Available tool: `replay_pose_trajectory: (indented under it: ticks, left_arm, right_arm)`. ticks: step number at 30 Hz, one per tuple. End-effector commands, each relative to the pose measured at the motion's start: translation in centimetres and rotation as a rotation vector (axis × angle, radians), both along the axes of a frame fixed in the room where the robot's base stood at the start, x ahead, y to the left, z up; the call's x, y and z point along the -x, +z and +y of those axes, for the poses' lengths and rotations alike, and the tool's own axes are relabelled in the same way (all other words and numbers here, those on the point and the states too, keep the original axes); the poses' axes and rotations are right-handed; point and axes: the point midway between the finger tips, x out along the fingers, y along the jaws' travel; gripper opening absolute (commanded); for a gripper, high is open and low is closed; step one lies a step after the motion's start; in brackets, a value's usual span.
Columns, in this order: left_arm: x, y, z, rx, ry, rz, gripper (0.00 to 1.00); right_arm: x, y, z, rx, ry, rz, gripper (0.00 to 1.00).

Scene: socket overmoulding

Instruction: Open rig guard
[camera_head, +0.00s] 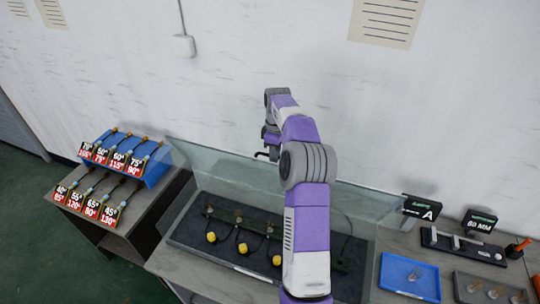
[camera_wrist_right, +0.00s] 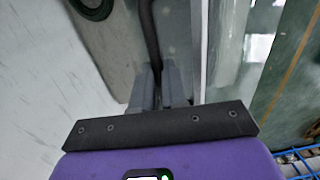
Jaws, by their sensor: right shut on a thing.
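The rig guard (camera_head: 232,172) is a clear panel that stands up along the back of the rig, near the wall. The rig (camera_head: 190,240) is a dark bed below it with a green bar and several yellow-ended cables. My right arm reaches across the rig, and my right gripper (camera_head: 266,150) is at the guard's upper edge. In the right wrist view my right gripper (camera_wrist_right: 158,85) is shut on a dark bar, the guard handle (camera_wrist_right: 149,35), which runs between its fingers. My left gripper is not in view. My arm hides part of the guard and rig.
A side table at left holds a blue rack (camera_head: 152,165) and several red-and-white temperature labels. At right are a blue tray (camera_head: 408,277), a grey tray (camera_head: 490,291), sign A (camera_head: 421,209) and a 60 MM sign (camera_head: 480,222). The white wall is close behind.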

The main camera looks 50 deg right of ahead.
Motion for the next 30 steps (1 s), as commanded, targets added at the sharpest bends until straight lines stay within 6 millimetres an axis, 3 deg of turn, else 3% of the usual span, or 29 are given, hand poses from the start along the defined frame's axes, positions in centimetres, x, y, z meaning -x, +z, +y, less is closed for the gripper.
replay_pose_trajectory:
  ticks: [1, 9, 10, 14, 24, 30]
  left_arm:
    - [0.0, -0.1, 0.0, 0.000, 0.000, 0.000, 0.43]
    - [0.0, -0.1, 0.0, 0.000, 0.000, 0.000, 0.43]
    - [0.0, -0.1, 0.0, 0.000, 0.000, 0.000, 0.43]
    - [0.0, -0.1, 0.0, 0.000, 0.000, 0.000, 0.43]
    - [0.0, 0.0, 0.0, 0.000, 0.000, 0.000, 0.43]
    - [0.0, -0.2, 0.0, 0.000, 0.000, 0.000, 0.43]
  right_arm:
    - [0.7, -0.7, -0.5, 0.003, -0.005, 0.022, 0.00]
    - [0.6, -0.7, -0.4, 0.002, -0.004, 0.023, 0.00]
    - [0.7, -0.7, -0.4, 0.002, -0.004, 0.023, 0.17]
    - [0.5, -0.6, -0.4, 0.003, -0.004, 0.018, 0.37]
    - [0.2, 0.0, -0.2, 0.004, -0.002, 0.008, 0.38]
    - [0.1, 2.6, -0.4, 0.005, -0.003, 0.006, 0.38]
